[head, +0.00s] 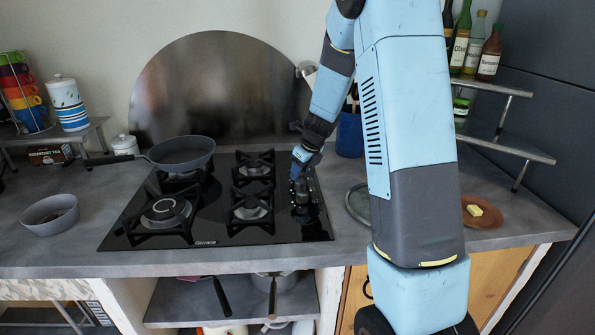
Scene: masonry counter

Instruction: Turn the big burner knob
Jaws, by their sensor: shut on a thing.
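The black gas hob (280,231) is set into the grey counter. Its burner knobs (305,211) are small and dark in a column along the right side, partly hidden by my gripper. My gripper (301,199) reaches down over this column from above and is shut on a knob. Which knob it holds is too small and covered to tell. The big burner (166,211), with a wide round cap, is at the front left of the hob.
A grey frying pan (181,153) sits on the back left burner. A grey bowl (50,213) stands left of the hob. A round plate (357,203) and a brown dish (482,212) lie to the right. A blue utensil holder (350,135) stands behind.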

